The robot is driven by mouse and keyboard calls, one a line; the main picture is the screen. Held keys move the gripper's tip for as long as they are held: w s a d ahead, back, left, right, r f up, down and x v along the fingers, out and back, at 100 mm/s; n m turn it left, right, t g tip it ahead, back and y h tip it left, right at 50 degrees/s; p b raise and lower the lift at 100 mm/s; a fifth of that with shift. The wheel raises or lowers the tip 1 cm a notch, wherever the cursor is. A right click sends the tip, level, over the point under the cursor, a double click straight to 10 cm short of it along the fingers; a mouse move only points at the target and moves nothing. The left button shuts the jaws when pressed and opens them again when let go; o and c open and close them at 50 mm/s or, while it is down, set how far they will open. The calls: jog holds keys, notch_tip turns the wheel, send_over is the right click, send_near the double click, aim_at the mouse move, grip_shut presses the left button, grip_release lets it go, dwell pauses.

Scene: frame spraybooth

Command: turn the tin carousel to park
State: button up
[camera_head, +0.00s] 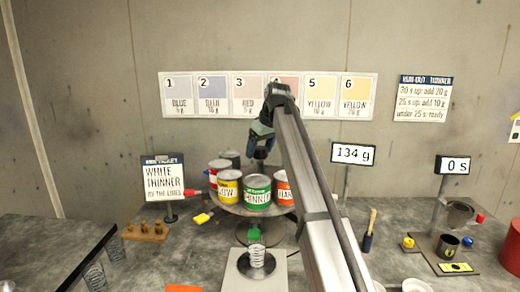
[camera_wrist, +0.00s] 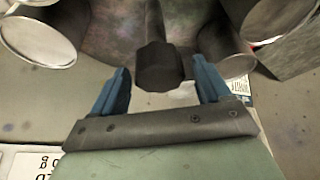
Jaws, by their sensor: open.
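The tin carousel (camera_head: 236,210) is a round grey turntable on a stand in the middle of the bench. It carries a yellow tin (camera_head: 229,188), a green thinner tin (camera_head: 257,194), a red-labelled tin (camera_head: 282,190) partly behind my arm, and others behind. My gripper (camera_head: 261,155) is above the tins near the carousel's middle. In the wrist view, my gripper's blue fingers (camera_wrist: 161,78) are open, one on each side of a dark post with a faceted knob (camera_wrist: 158,68). I see no contact between fingers and knob. I cannot make out a park mark.
A scale plate (camera_head: 255,275) with a clear cup (camera_head: 256,262) stands in front of the carousel. A ticket sign (camera_head: 163,178) is at left, a brush (camera_head: 369,232) at right. A stand (camera_head: 447,250) with cups is farther right.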

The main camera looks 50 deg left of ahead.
jog(key=shift+f, duration=0.1)
jog(key=shift+c, duration=0.2)
grip_shut()
dwell(0.5)
jog(key=shift+m+t, duration=0.3)
jog(key=shift+m, duration=0.3)
jog(key=m+t, duration=0.1)
jog(key=m, duration=0.4)
jog(key=shift+a+t, duration=0.1)
jog(key=shift+t, duration=0.3)
jog(key=m+t+h, duration=0.1)
jog(key=m, duration=0.2)
jog(key=m+h, duration=0.1)
jog(key=m, duration=0.2)
jog(key=shift+w+t, duration=0.1)
jog(key=shift+t, duration=0.3)
jog(key=m+h, duration=0.1)
jog(key=m, duration=0.2)
jog(key=m+h, duration=0.1)
jog(key=m, duration=0.2)
jog(key=shift+a+m+h, duration=0.1)
jog(key=shift+m+h, duration=0.2)
jog(key=shift+h, duration=0.1)
jog(key=m+h, duration=0.2)
jog(key=m, duration=0.3)
jog(key=shift+m, duration=0.4)
